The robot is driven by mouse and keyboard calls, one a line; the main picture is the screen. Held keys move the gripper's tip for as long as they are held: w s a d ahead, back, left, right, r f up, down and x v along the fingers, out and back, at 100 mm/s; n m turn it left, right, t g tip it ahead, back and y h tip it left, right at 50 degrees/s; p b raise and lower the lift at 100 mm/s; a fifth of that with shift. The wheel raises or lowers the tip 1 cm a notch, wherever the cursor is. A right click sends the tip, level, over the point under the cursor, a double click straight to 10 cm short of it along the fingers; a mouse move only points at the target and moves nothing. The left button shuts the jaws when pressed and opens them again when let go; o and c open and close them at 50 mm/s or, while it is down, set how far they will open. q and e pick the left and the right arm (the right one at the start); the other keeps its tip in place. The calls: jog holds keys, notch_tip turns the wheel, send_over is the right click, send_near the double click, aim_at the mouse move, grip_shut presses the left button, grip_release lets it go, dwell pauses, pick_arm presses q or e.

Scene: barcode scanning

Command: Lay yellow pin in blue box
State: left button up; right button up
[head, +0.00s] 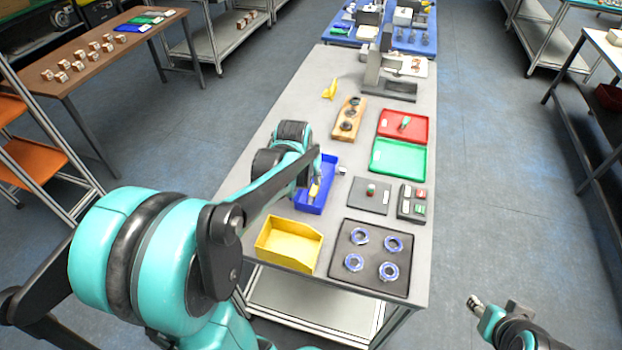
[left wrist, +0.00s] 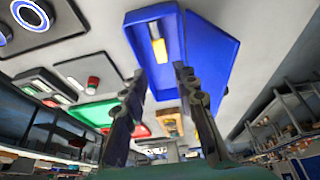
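The blue box (head: 328,172) stands on the grey table, near its left edge. In the left wrist view the blue box (left wrist: 211,60) fills the upper middle. A yellow pin (left wrist: 158,48) with a pale end lies inside it, in the left part; it also shows in the head view (head: 314,190). My left gripper (left wrist: 160,88) is open in the left wrist view, its two fingers apart with nothing between them, close to the box. In the head view my left arm partly covers the box. My right gripper (head: 475,303) is off the table at the lower right, too small to read.
A yellow bin (head: 290,243) and a dark tray (head: 342,272) with several rings stand at the front. Red (head: 416,121) and green (head: 399,156) trays, a wooden block (head: 349,112) and a yellow object (head: 329,88) lie farther back. A metal stand (head: 388,88) is beyond them.

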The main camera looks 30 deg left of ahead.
pick_arm(q)
jog(key=s+d+r+m+t+h, duration=0.1)
jog(key=s+d+r, duration=0.3)
jog(key=s+d, duration=1)
jog(key=shift+s+d+r+m+t, duration=0.3)
jog(key=shift+s+m+t, duration=0.15)
jog(key=shift+m+t, duration=0.4)
